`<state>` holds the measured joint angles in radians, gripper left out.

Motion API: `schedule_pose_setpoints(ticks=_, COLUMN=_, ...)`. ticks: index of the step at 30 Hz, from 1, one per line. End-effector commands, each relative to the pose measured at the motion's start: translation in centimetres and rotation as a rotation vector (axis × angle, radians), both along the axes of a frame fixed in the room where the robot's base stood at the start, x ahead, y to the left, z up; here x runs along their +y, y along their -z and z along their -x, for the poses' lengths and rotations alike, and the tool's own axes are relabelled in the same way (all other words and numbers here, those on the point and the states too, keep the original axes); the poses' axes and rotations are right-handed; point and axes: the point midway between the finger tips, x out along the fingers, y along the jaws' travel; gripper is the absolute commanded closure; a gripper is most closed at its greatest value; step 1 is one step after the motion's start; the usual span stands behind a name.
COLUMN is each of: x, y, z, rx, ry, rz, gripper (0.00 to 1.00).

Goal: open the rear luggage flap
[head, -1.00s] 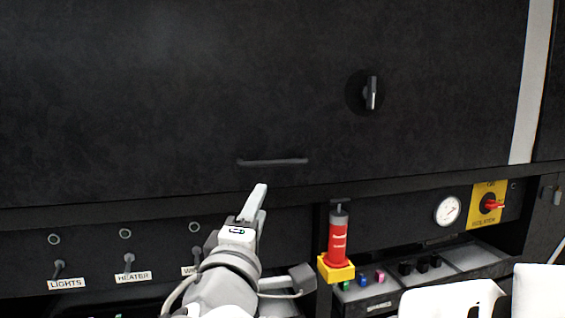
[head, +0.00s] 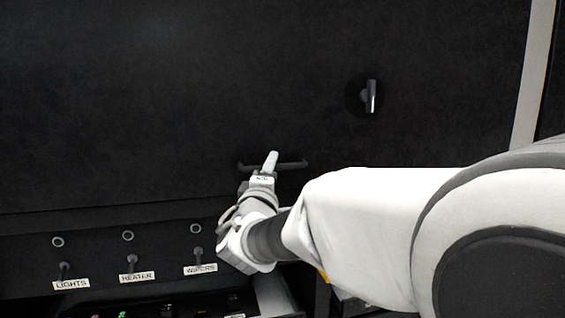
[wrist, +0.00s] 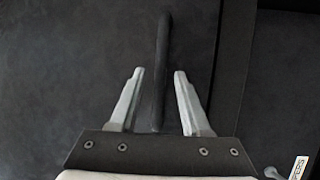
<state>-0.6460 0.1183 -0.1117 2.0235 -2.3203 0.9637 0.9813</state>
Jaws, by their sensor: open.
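The rear luggage flap (head: 200,90) is a large dark panel that fills the upper head view and looks shut. Its dark bar handle (head: 292,165) lies level near the lower edge. A dark turn knob (head: 370,97) with a light-edged grip stands upright higher on the right. My gripper (head: 270,160) is in front of the bar handle and hides its middle. In the wrist view my gripper (wrist: 160,73) is open, with one finger on each side of the bar handle (wrist: 163,45). The handle runs lengthwise between the fingers, with gaps showing. I cannot tell the depth between them.
Below the flap is a dark panel with switches labelled LIGHTS (head: 70,284), HEATER (head: 137,276) and WIPERS (head: 200,268). A pale vertical strip (head: 533,75) runs at the right. My arm covers the lower right.

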Motion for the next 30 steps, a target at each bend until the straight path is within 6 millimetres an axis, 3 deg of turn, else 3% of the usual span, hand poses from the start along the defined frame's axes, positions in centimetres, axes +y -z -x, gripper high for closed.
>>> schedule_pose_setpoints(ticks=5, x=-0.17, y=-0.24, z=-1.25, rx=0.000, ry=0.001, rz=0.001, gripper=0.53)
schedule_pose_setpoints(ticks=14, x=-0.19, y=-0.22, z=-1.40, rx=0.000, ry=0.000, rz=0.001, gripper=0.53)
schedule_pose_setpoints(ticks=22, x=-0.18, y=-0.23, z=-1.38, rx=0.000, ry=0.000, rz=0.001, gripper=1.00)
schedule_pose_setpoints(ticks=30, x=-0.18, y=-0.22, z=-1.37, rx=0.000, ry=0.000, rz=0.001, gripper=1.00)
